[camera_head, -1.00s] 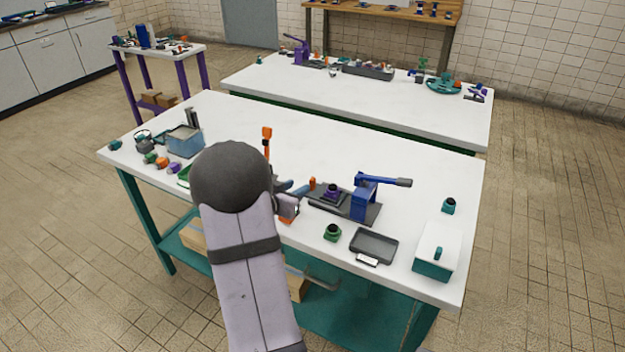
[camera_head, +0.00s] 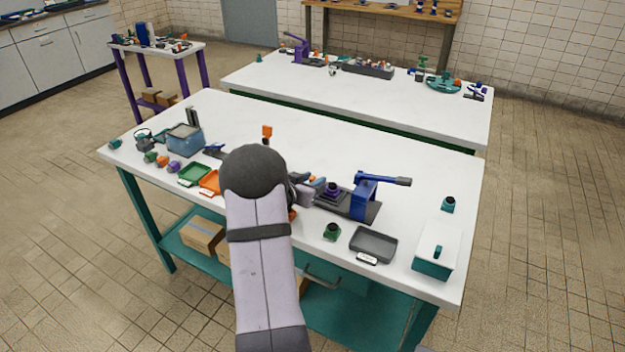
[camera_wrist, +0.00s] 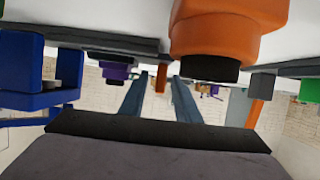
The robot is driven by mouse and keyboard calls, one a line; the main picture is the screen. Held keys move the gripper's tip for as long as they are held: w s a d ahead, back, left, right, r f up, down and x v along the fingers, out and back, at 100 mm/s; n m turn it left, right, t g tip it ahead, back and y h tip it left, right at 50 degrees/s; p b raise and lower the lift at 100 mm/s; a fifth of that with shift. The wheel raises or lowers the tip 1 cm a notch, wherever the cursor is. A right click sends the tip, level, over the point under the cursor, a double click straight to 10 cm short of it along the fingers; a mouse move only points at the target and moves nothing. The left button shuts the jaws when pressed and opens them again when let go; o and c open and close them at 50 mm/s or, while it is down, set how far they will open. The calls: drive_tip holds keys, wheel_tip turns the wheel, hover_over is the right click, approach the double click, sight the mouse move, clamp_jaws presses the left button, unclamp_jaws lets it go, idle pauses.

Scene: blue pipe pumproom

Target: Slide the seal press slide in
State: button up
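The seal press (camera_head: 365,197) is blue with a long lever and stands on a dark base on the right half of the table. To its left is the dark slide, carrying a purple part (camera_head: 332,189). The part shows in the wrist view (camera_wrist: 114,70), with the blue press frame (camera_wrist: 25,70) at left. My gripper (camera_head: 308,187) is just left of the slide, partly hidden by my arm. In the wrist view my gripper's fingers (camera_wrist: 159,85) are apart. A thin orange post (camera_wrist: 160,78) shows between them; I cannot tell whether they touch it.
A large orange part with a black end (camera_wrist: 222,35) is close beside the fingers. A green part (camera_head: 332,232), a dark tray (camera_head: 373,244) and a teal box (camera_head: 434,262) stand near the front edge. Green (camera_head: 194,174) and orange (camera_head: 211,182) trays lie left.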

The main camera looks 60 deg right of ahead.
clamp_jaws()
drive_tip(key=shift+s+d, duration=0.1)
drive_tip(key=shift+s, duration=0.1)
drive_tip(key=s+b, duration=0.2)
drive_tip(key=s, duration=0.7)
drive_tip(key=shift+s, duration=0.25)
unclamp_jaws()
drive_tip(key=shift+s, duration=0.15)
